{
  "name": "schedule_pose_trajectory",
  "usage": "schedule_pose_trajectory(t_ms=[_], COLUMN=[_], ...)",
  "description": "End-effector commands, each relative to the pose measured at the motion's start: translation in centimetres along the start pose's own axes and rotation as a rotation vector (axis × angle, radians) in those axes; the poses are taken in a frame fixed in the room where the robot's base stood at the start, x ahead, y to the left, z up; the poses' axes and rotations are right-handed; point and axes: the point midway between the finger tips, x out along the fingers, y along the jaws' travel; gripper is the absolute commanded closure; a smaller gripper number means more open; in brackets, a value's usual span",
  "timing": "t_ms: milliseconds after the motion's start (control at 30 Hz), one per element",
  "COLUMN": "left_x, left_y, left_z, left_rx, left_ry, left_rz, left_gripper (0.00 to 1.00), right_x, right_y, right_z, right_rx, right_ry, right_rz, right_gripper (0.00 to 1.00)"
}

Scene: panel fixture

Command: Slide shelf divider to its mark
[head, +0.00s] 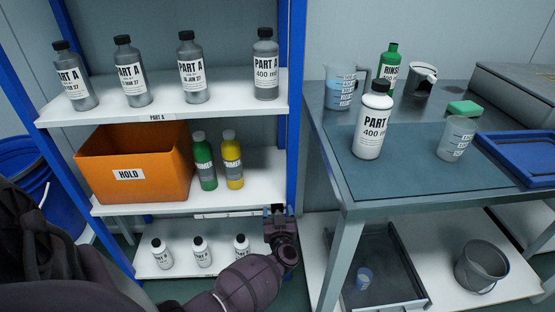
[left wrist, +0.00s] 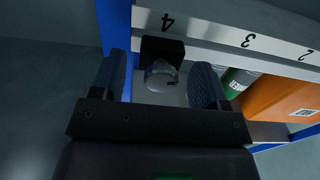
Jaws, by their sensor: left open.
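The shelf divider's dark slider block (left wrist: 162,50), with a clear rounded knob (left wrist: 161,76), sits by the numeral 4 on the pale numbered shelf edge (left wrist: 225,40) in the left wrist view. The numerals 3 and 2 lie further right there, upside down. In the head view my left gripper (head: 278,211) is at the right end of the middle shelf's front edge and largely covers the block. My left gripper (left wrist: 166,82) is open, its blue fingers on either side of the knob. I cannot tell whether they touch it. My right gripper is not in view.
An orange HOLD bin (head: 130,188), a green bottle (head: 204,165) and a yellow bottle (head: 232,162) stand on the middle shelf (head: 262,168). Small white bottles (head: 202,252) stand below. A blue post (head: 295,110) and a steel bench (head: 385,190) are close on the right.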

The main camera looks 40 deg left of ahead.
Motion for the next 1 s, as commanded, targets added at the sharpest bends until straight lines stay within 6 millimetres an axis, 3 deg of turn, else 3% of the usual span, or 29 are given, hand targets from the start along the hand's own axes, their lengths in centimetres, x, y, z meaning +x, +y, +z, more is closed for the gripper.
schedule_pose_trajectory(t_ms=[467, 900, 1000], left_x=[0.35, 0.33, 0.34], left_y=[0.12, 0.09, -0.02], left_z=[-0.05, -0.02, -0.05], left_rx=[-0.001, -0.001, -0.001], left_ry=[0.000, 0.000, 0.000], left_rz=[0.000, -0.001, -0.001], left_gripper=[0.32, 0.96, 1.00], right_x=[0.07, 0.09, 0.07], right_y=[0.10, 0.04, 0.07], right_z=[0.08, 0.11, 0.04], right_rx=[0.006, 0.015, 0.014], right_ry=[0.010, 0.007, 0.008], right_rz=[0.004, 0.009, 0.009], right_gripper=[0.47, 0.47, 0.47])
